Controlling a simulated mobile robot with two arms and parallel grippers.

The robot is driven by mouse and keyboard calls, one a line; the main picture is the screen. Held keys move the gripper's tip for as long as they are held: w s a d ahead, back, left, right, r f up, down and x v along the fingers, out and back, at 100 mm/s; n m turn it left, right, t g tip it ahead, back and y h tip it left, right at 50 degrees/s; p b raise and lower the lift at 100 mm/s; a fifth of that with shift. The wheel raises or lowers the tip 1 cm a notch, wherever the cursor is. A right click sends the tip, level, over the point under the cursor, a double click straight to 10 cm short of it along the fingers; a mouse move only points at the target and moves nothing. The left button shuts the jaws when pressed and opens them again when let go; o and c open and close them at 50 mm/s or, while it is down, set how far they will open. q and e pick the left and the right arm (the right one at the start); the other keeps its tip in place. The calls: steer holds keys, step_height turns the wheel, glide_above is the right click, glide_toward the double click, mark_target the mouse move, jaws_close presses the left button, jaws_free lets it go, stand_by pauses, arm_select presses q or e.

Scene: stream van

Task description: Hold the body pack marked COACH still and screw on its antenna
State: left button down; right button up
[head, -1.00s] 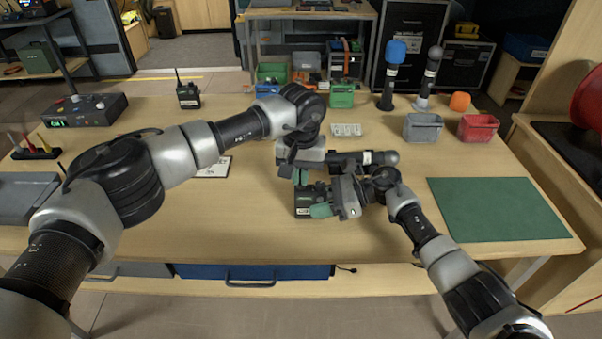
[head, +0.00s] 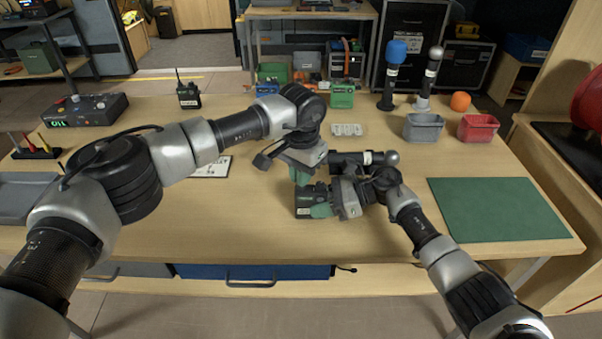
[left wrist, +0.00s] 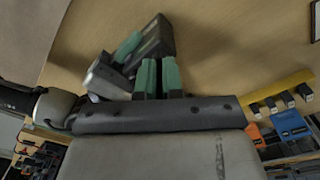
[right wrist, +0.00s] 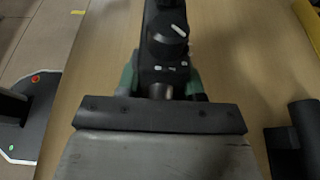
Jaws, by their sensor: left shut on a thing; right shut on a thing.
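The dark body pack (head: 309,194) lies low over the middle of the table; its marking is too small to read. My right gripper (head: 323,209) is shut on it from the right, green fingers on both sides. In the right wrist view the pack (right wrist: 165,50) shows its knob between the fingers. My left gripper (head: 300,178) is just above and behind the pack, pointing down, its green fingers (left wrist: 159,65) nearly together in the left wrist view. It is shut on the antenna, which the fingers hide. I cannot tell whether antenna and pack touch.
A dark handheld microphone (head: 350,158) lies right behind my grippers. A white card (head: 210,167) lies left, a green mat (head: 495,208) right. Grey (head: 423,128) and red (head: 478,128) bins, upright microphones (head: 392,75) and a radio (head: 188,95) stand farther back. The table front is clear.

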arm_select(q)
steer(key=c, duration=1.4)
jaws_free()
steer(key=shift+o, duration=0.2)
steer(key=n, duration=0.4)
steer(key=n, duration=0.2)
steer(key=shift+n, duration=1.1)
steer(key=n, duration=0.4)
